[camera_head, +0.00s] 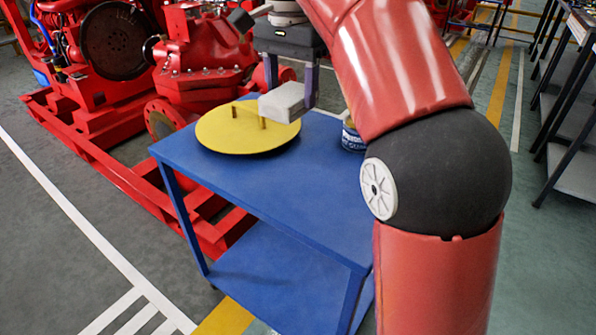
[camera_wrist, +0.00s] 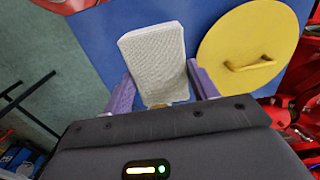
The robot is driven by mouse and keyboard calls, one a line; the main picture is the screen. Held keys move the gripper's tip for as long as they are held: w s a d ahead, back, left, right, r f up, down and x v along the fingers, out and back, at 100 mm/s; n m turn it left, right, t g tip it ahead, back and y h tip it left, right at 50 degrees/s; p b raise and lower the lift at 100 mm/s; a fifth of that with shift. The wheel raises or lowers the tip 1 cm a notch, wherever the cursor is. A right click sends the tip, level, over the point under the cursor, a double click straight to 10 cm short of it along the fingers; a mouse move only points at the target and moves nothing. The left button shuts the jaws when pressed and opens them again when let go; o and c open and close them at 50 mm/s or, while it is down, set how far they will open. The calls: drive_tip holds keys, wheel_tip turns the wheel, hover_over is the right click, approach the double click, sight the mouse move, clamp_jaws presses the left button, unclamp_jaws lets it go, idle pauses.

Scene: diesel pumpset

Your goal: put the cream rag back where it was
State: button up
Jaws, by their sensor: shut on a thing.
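The cream rag (camera_head: 284,103) is a pale folded block held between the two fingers of my gripper (camera_head: 291,90). In the wrist view the rag (camera_wrist: 152,57) sticks out past the purple fingers of my gripper (camera_wrist: 162,86), its woven face showing. In the head view the rag overlaps the right edge of a round yellow lid (camera_head: 225,136) on the blue table (camera_head: 290,185). The rag appears to be above the tabletop; the exact gap cannot be told.
The yellow lid has a raised handle (camera_wrist: 250,65). A blue and white tin (camera_head: 352,138) stands on the table, partly hidden by my arm. A red pumpset (camera_head: 200,60) stands behind the table. The table's front part is clear. A dark-framed bench (camera_head: 572,110) is at right.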

wheel_tip(320, 180, down, 17)
drive_tip(key=b, duration=0.4)
drive_tip(key=shift+f, duration=0.15)
drive_tip(key=o, duration=0.9)
wheel_tip(320, 180, up, 12)
drive_tip(key=p, duration=0.3)
